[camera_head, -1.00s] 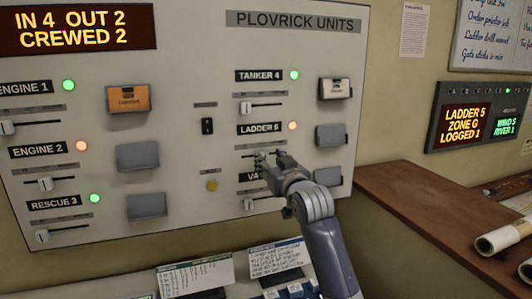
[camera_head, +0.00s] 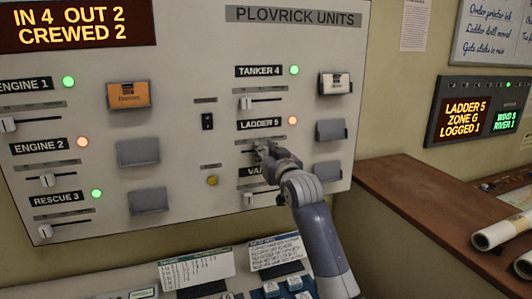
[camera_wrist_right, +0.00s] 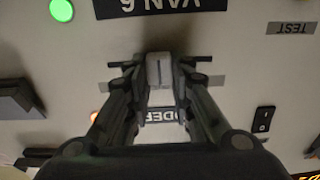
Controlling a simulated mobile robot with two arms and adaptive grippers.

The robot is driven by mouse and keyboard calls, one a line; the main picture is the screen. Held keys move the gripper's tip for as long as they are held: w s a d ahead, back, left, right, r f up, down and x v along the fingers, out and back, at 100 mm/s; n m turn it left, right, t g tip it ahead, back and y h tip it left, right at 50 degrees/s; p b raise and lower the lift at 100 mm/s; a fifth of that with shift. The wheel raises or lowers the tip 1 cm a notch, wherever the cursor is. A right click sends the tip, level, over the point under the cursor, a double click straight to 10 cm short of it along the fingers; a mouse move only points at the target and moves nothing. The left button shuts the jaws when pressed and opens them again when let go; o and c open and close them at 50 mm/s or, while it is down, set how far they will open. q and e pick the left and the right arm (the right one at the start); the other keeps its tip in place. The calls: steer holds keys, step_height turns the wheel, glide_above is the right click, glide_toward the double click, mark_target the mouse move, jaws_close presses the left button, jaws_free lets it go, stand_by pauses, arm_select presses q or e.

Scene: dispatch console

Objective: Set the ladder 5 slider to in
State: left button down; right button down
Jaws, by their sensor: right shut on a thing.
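The ladder 5 row on the panel has a black label (camera_head: 262,124) and an orange lit lamp (camera_head: 293,121). My right gripper (camera_head: 262,147) is at the slot just below that label and hides most of the slider in the head view. In the right wrist view, which is upside down, the pale slider knob (camera_wrist_right: 158,70) sits between the two fingertips of my right gripper (camera_wrist_right: 160,72), which are shut on it. The ladder label (camera_wrist_right: 160,116) shows partly between the fingers. My left gripper is not in view.
A wooden ledge (camera_head: 410,190) stands at the right.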

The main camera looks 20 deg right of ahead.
mark_target(243, 150)
steer(key=a, duration=0.5)
steer(key=shift+s+a+p, duration=0.1)
steer(key=shift+a+p, duration=0.15)
steer(key=shift+p, duration=0.1)
steer(key=shift+d+f, duration=0.1)
steer(key=c, duration=1.7)
jaws_free()
steer(key=o, duration=0.3)
steer(key=shift+a, duration=0.25)
steer(key=shift+d, duration=0.15)
steer(key=shift+s+d, duration=0.1)
steer(key=shift+s, duration=0.45)
steer(key=s, duration=1.1)
